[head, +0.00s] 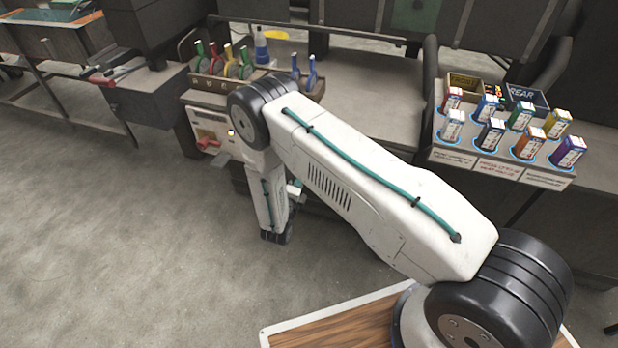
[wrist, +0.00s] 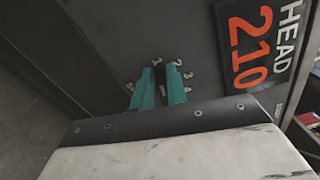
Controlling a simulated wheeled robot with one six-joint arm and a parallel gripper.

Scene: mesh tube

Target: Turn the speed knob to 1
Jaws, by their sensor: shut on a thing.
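In the wrist view, my gripper (wrist: 160,82) has its two teal fingers closed on the sides of the dark speed knob (wrist: 159,74), on a dark panel. Most of the knob is hidden between the fingers. White numerals stand around it: one at the left that looks like 0, the 1 (wrist: 156,63) above the fingers, then 2, 3 and 4 down the right side. Which numeral the knob points to cannot be told. In the head view my arm hides the knob, and the gripper cannot be made out clearly.
A black sign with "HEAD" and an orange "210" (wrist: 249,47) is right of the knob. In the head view, a rack of small boxes (head: 475,160) stands at the right, and coloured clamp-like tools (head: 232,65) stand on the back bench. The floor at left is clear.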

